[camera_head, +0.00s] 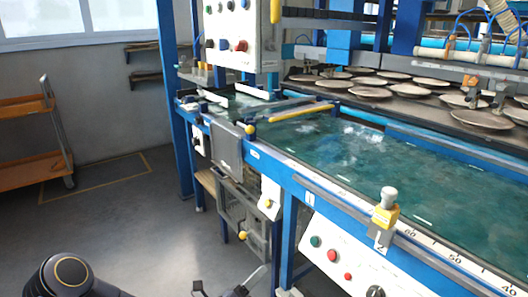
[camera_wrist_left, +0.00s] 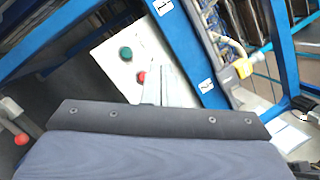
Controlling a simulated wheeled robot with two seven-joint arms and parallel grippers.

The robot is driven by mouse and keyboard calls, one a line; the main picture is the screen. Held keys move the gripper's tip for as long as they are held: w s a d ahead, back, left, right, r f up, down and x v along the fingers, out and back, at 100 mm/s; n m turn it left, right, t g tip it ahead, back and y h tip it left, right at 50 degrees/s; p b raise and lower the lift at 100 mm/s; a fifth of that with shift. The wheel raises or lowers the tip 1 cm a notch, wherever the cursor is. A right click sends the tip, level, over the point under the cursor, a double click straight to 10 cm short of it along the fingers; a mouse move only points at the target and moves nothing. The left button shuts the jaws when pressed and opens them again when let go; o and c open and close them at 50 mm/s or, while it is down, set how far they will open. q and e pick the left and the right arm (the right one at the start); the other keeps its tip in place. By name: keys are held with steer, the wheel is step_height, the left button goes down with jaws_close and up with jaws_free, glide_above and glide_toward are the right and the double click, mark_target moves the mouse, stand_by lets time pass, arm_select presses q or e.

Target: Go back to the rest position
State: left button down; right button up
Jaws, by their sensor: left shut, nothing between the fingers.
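My left gripper (camera_head: 248,282) shows at the bottom edge of the head view, partly cut off. It is in front of the plate dryer's blue frame and low beside the control panel (camera_head: 340,256). In the left wrist view the fingers of this gripper (camera_wrist_left: 168,88) are together, with nothing between them, in front of the panel with a green and a red button. A dark rounded part of my left arm shows at the bottom left of the head view. My right gripper is not in view.
The plate dryer's wet green table (camera_head: 360,160) fills the right side, with several plates (camera_head: 370,92) on the belt behind. A grey crate (camera_head: 240,215) sits under the frame. An orange-shelved trolley (camera_head: 30,170) stands at left. The floor (camera_head: 130,230) between is clear.

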arm_select(q)
steer(key=s+r+m+g+h, duration=0.1)
steer(key=s+r+m+g, duration=0.4)
steer(key=s+m+g, duration=0.45)
steer(key=s+r+m+g+h, duration=0.1)
steer(key=s+r+m+g, duration=0.4)
steer(key=m, duration=0.8)
steer(key=s+a+f+m+t+y, duration=0.1)
steer(key=s+a+m+t+y, duration=0.2)
steer(key=s+a+m+y, duration=0.5)
steer(key=s+a+m+t+y, duration=0.3)
steer(key=s+a+m+y, duration=0.25)
steer(key=a, duration=0.55)
step_height(320, 180, up, 26)
steer(key=p, duration=2.6)
steer(key=shift+s+g, duration=0.15)
steer(key=shift+g, duration=0.2)
steer(key=shift+f+h, duration=0.15)
steer(key=shift+h, duration=0.1)
